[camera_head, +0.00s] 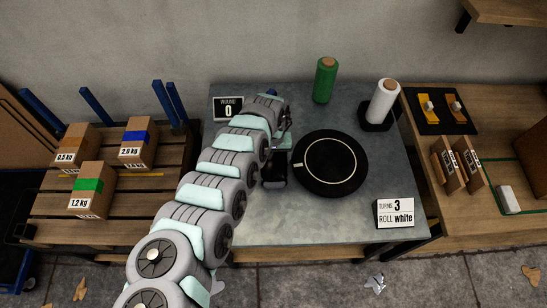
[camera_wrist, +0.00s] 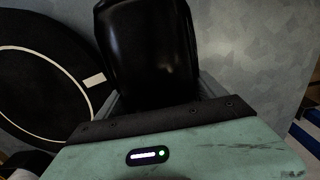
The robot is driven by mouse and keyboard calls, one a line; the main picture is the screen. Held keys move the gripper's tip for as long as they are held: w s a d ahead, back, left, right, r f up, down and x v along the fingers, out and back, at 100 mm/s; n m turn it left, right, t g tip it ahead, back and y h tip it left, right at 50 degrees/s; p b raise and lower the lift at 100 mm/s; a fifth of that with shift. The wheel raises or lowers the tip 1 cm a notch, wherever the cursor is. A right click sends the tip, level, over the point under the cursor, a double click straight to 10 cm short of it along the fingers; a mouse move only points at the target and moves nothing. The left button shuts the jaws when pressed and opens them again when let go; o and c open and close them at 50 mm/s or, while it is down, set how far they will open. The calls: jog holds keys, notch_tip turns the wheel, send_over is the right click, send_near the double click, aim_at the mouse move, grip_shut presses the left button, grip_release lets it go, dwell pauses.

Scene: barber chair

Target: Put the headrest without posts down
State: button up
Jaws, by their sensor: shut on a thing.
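A glossy black, rounded block, which looks like the headrest (camera_wrist: 150,50), fills the top middle of the wrist view. No posts show on the part in sight. My gripper (camera_wrist: 158,95) is shut on it, with the grey fingers mostly hidden behind it. In the head view my gripper (camera_head: 280,152) is over the grey table, just left of the black turntable. The dark headrest (camera_head: 274,174) shows below it there. I cannot tell whether the headrest touches the table.
The round black turntable (camera_head: 330,184) with a pale ring is close to the right. Green roll (camera_head: 326,80) and white roll (camera_head: 383,102) stand behind. Signs read "WOUND 0" (camera_head: 228,108) and "TURNS 3 ROLL white" (camera_head: 395,213). A pallet (camera_head: 60,205) with boxes is left; the table's front (camera_head: 290,225) is clear.

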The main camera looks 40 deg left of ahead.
jog(key=c, duration=0.9)
jog(key=shift+r, duration=0.15)
